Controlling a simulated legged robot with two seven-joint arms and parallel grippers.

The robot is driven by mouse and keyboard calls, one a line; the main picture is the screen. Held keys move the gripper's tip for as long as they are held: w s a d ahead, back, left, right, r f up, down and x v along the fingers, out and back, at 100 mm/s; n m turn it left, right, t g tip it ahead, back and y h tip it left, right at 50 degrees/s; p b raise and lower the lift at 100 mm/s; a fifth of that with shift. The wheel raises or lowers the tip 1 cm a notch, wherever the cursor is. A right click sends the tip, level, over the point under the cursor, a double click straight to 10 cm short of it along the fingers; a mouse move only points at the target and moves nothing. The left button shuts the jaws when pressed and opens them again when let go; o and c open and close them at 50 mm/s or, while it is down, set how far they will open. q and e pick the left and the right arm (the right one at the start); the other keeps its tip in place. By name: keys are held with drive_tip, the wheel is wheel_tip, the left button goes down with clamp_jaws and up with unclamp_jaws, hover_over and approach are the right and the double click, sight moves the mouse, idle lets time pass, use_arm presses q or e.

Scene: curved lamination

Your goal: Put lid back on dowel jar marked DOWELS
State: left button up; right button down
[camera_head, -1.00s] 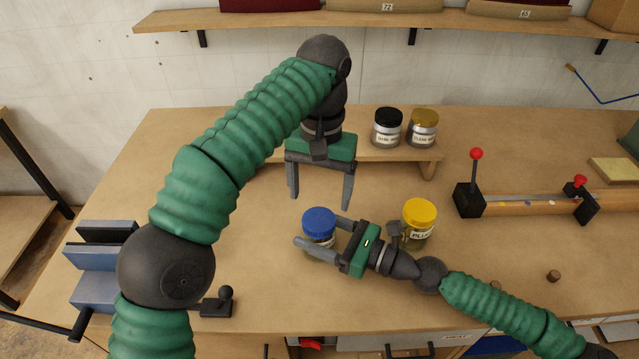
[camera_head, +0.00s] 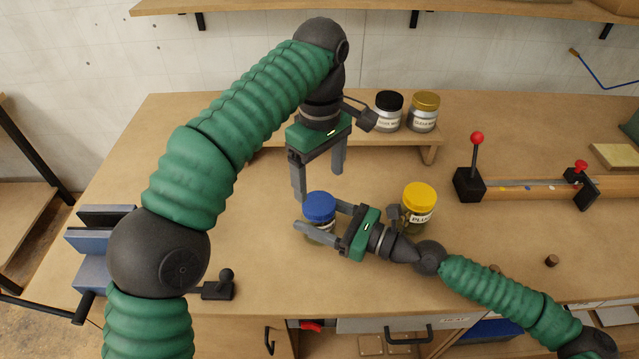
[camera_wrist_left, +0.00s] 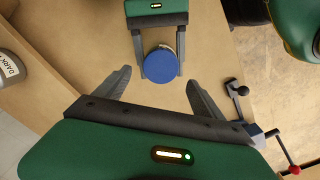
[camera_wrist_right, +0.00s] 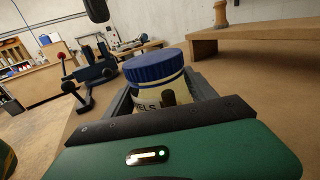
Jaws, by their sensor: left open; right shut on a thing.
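The jar (camera_wrist_right: 176,92) has a pale label whose visible letters read "ELS"; the rest is hidden. A blue lid (camera_head: 319,206) sits on top of it, and I cannot tell whether it is fully seated. My right gripper (camera_head: 320,216) is shut around the jar's body below the lid, with the jar upright at the bench. My left gripper (camera_head: 318,187) is open and empty, pointing down just behind and above the lid. In the left wrist view the blue lid (camera_wrist_left: 160,65) appears between and beyond its open fingers.
A yellow-lidded jar (camera_head: 419,205) stands close to my right wrist. Jars with black (camera_head: 388,110) and gold (camera_head: 424,110) lids stand on a low riser (camera_head: 432,150). A red-knobbed clamp fixture (camera_head: 470,185) is at the right, a blue vise (camera_head: 95,250) at the left.

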sight(319, 202)
use_arm(q)
wheel_tip(319, 202, down, 6)
drive_tip(key=shift+f, duration=0.2)
drive_tip(key=c, duration=1.5)
drive_tip(key=m, duration=1.8)
use_arm(e)
drive_tip(key=shift+s+a, duration=0.1)
use_arm(q)
drive_tip(key=m, duration=0.6)
drive_tip(key=shift+w, duration=0.1)
drive_tip(key=o, duration=1.6)
drive_tip(key=shift+o, duration=0.2)
